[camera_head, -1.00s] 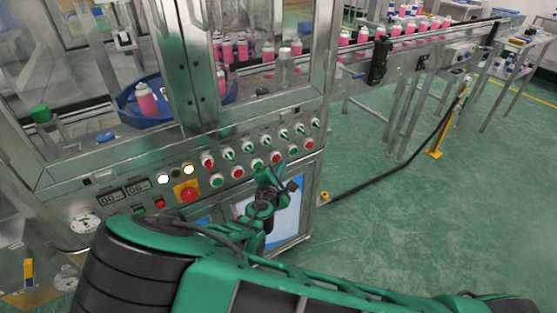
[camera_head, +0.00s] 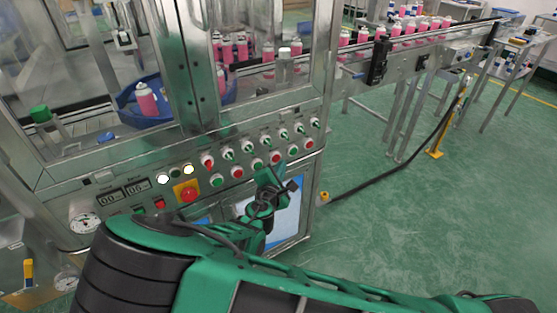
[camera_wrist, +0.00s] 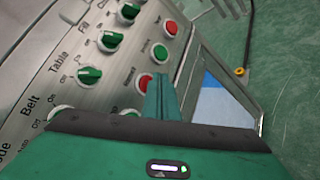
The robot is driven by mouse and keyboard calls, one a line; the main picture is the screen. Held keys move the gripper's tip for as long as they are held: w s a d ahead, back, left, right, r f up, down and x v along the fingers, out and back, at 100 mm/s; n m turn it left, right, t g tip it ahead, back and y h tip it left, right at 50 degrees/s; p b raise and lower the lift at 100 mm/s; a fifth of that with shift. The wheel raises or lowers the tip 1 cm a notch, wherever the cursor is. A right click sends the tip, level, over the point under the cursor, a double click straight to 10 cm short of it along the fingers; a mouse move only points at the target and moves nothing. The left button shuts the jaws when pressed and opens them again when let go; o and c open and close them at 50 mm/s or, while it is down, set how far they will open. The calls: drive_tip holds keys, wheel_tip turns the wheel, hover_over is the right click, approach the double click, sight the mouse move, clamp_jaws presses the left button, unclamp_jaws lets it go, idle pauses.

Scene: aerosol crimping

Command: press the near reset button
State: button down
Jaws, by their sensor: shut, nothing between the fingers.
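The front control panel (camera_head: 140,190) of the machine carries a lower row of red and green push buttons. My gripper (camera_head: 268,176) is in front of this row, near its middle. In the wrist view my gripper (camera_wrist: 160,80) has its green fingers closed together and empty. Their tips overlap the edge of a red button (camera_wrist: 143,80); I cannot tell whether they touch it. The small label beside that button looks like a reset label but is not clearly legible. A green button (camera_wrist: 160,50) and another red button (camera_wrist: 170,27) are farther along the row. The fingers partly hide the row.
Green rotary switches (camera_wrist: 89,75) line the panel above the buttons. A large red emergency button (camera_head: 187,192) on a yellow plate is to the left. A blue-white screen (camera_head: 288,215) is below. A conveyor with pink cans (camera_head: 363,35) extends right; open green floor lies beyond the machine.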

drive_tip(key=shift+w+a, duration=0.45)
drive_tip(key=shift+w, duration=0.1)
idle(1.1)
drive_tip(key=shift+s, duration=0.15)
drive_tip(key=shift+s+d, duration=0.4)
drive_tip(key=shift+s, duration=0.1)
idle(0.4)
drive_tip(key=shift+s+d, duration=0.7)
drive_tip(key=shift+s, duration=0.35)
drive_tip(key=shift+s+d, duration=0.7)
drive_tip(key=shift+s, duration=0.35)
drive_tip(key=shift+d, duration=0.1)
